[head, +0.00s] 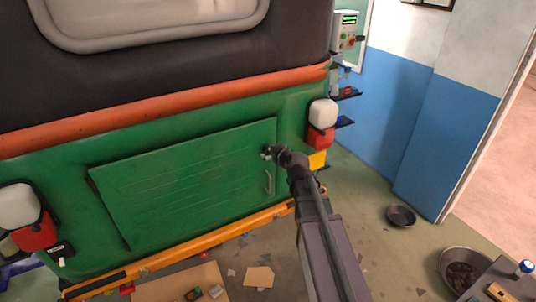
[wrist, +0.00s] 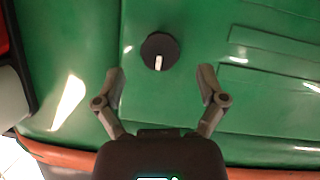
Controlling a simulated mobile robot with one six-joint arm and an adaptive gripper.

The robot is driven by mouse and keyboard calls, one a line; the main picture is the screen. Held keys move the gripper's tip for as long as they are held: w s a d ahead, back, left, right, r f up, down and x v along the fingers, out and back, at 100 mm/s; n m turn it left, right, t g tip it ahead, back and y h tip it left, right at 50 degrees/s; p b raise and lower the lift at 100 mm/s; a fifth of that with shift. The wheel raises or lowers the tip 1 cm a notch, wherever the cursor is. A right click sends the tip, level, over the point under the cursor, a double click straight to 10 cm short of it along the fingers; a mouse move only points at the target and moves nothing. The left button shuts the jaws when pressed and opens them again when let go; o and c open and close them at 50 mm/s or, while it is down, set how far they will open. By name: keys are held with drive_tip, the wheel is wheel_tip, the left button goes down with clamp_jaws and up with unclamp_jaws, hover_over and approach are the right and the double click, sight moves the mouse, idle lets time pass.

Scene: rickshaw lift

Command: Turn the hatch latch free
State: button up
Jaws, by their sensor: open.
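The hatch (head: 180,185) is a green ribbed panel, shut, on the back of the green rickshaw. The latch (wrist: 160,50) is a round dark knob with a pale bar across part of it, seen in the wrist view on the green surface beside the ribs.
A red and white lamp (head: 321,123) stands out to the right. An orange bumper (head: 190,242) runs below. Bowls (head: 400,216) sit on the floor at right.

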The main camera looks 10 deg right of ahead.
sight(269, 150)
drive_tip(key=shift+b+x, duration=0.5)
drive_tip(key=shift+x, duration=1.4)
drive_tip(key=c, duration=1.1)
